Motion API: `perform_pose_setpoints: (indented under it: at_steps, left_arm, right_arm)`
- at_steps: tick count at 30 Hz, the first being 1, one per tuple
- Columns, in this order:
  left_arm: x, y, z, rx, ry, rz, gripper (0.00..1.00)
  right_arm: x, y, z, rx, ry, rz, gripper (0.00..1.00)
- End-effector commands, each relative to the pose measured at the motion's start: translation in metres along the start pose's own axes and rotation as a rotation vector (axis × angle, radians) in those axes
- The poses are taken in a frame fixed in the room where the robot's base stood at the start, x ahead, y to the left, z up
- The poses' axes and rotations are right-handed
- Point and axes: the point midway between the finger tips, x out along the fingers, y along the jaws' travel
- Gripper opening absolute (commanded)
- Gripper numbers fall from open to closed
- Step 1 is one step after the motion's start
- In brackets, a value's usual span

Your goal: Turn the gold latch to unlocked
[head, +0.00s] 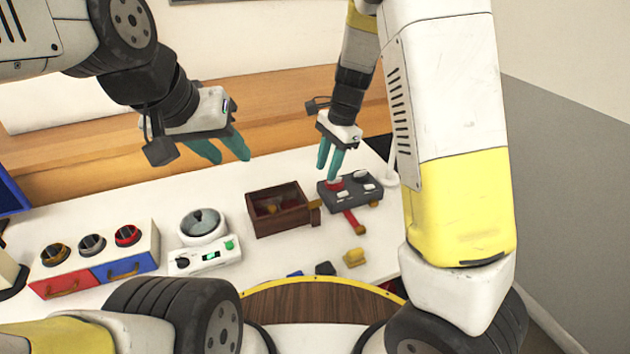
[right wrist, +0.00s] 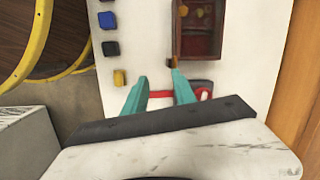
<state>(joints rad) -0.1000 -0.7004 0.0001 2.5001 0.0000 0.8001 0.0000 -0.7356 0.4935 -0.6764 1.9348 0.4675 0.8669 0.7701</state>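The low box at left in the head view has three round knobs on top. The leftmost is a gold-ringed knob (head: 55,254), which looks like the gold latch. Beside it are a grey knob (head: 92,243) and a red knob (head: 127,235). I cannot read which setting the gold one is at. My left gripper (head: 226,155) is open and empty in the air, above and to the right of the knobs. My right gripper (head: 328,173) is open, its teal tips over the dark control box (head: 352,192). The right wrist view also shows its fingers apart (right wrist: 158,90).
A white device with a round dish (head: 202,226) stands right of the knob box. An open dark wooden box (head: 278,212), a red lever (head: 353,222) and a yellow block (head: 355,258) lie further right. White table (head: 270,172) behind the wooden box is clear.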

Motion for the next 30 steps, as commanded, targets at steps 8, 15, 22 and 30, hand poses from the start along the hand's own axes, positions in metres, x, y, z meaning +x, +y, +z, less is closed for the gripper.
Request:
perform_pose_setpoints:
  at_steps: [8, 15, 22, 30]
  left_arm:
    - [0.0, 0.0, 0.0, 0.0, 0.0, 0.0, 0.36]
    - [0.0, 0.0, 0.0, 0.0, 0.0, 0.0, 0.36]
    - [0.0, 0.0, 0.0, 0.0, 0.0, 0.0, 0.36]
    - [0.0, 0.0, 0.0, 0.0, 0.0, 0.0, 0.36]
  right_arm:
    - [0.06, -0.036, -0.009, 0.17, 0.142, 0.087, 0.33]
    - [0.078, -0.046, -0.012, 0.213, 0.189, 0.095, 0.33]
    - [0.111, -0.041, -0.018, 0.215, 0.188, 0.098, 0.33]
    - [0.144, -0.038, -0.024, 0.213, 0.188, 0.096, 0.33]
